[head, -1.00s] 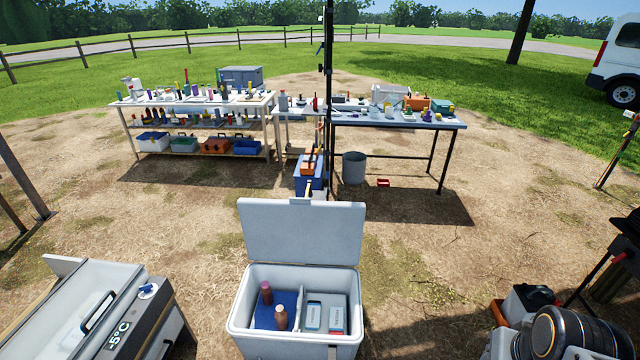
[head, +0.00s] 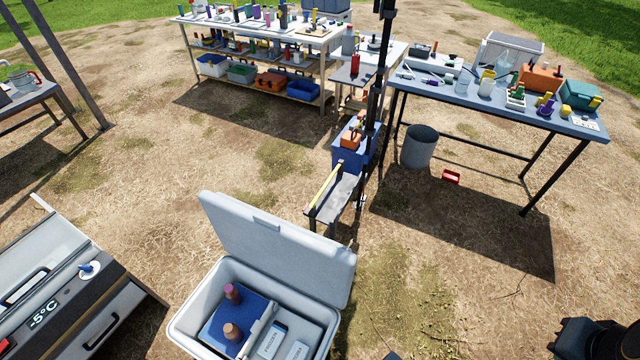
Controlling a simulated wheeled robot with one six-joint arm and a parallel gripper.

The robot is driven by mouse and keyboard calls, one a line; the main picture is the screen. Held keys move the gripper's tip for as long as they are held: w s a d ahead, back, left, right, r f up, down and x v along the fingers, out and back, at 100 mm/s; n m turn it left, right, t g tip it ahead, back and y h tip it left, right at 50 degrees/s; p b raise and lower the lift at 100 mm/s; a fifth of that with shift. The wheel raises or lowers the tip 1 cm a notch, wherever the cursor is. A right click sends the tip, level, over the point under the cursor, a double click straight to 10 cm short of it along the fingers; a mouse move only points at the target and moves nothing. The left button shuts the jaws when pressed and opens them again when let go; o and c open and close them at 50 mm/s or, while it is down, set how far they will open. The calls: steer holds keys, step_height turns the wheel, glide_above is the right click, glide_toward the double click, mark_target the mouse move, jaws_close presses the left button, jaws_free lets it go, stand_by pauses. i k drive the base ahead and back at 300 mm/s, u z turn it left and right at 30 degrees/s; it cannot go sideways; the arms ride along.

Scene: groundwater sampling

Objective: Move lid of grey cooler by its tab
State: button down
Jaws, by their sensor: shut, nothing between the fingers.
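The grey cooler (head: 186,318) stands open at the bottom centre of the head view. Its pale grey lid (head: 270,255) is raised on the far side of the box, tilted back. A small tab (head: 265,225) shows near the middle of the lid's upper edge. Inside, two capped bottles (head: 232,293) stand in a blue part on the left, and white packs (head: 272,341) lie on the right behind a divider. The cooler's near end is cut off by the frame. My gripper is not in view, and nothing visible touches the lid.
A freezer chest reading -5°C (head: 45,312) stands to the left. Beyond the lid are a small bench (head: 337,195) and a dark pole. The blue table (head: 480,105) and grey bin (head: 418,148) stand at the back right. Bare ground lies right of the cooler.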

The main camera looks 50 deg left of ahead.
mark_target(323, 268)
steer(key=i, duration=2.35)
steer(key=u, duration=4.4)
steer(key=i, duration=1)
